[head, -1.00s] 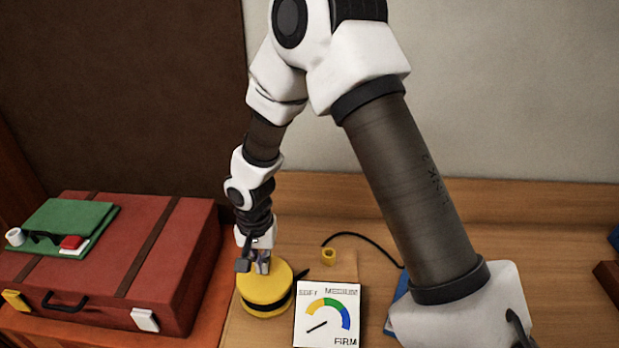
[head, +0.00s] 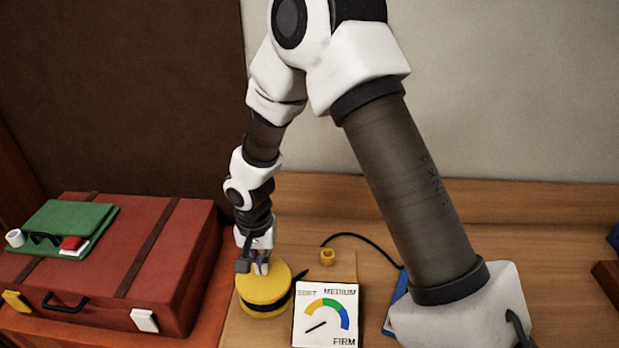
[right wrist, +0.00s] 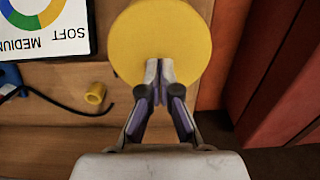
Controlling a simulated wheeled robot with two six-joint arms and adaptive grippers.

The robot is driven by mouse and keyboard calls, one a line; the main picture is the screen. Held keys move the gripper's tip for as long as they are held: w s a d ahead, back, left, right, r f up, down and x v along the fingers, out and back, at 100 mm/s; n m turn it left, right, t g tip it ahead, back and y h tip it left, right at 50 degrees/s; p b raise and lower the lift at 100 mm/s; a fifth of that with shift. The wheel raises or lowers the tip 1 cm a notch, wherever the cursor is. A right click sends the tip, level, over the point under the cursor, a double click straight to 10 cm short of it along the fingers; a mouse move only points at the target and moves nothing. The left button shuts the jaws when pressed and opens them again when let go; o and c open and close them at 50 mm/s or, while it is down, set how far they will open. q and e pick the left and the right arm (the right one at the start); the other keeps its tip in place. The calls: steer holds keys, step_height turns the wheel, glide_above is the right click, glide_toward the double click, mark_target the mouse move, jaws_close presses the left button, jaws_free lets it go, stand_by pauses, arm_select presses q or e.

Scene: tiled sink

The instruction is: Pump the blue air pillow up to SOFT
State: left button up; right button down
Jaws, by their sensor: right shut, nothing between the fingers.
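The yellow round pump (head: 262,287) with a black band around its side stands on the table, left of the gauge. My right gripper (head: 262,268) is shut and empty, fingers pointing down at the pump's top. In the right wrist view its closed tips (right wrist: 159,66) overlap the yellow disc (right wrist: 185,32); I cannot tell whether they touch. The white gauge card (head: 327,336) reads SOFT, MEDIUM and FIRM; its needle points to the lower left, below the yellow band. The blue air pillow (head: 396,308) is mostly hidden behind my right arm. My left gripper is not in view.
A red suitcase (head: 186,262) with a green folder (head: 65,220) on it stands at the left. A small yellow fitting (head: 327,257) and a black hose (head: 365,239) lie behind the gauge. A dark panel and a pale wall stand at the back.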

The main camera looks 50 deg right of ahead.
mark_target(264, 277)
stand_by(0.4)
steer(key=shift+f+b, duration=1.45)
steer(key=shift+f, duration=0.55)
steer(key=shift+s+f+b, duration=0.1)
steer(key=shift+f+b, duration=0.5)
steer(key=shift+f, duration=0.15)
step_height(264, 277, up, 6)
steer(key=p, duration=0.5)
steer(key=shift+f, duration=0.2)
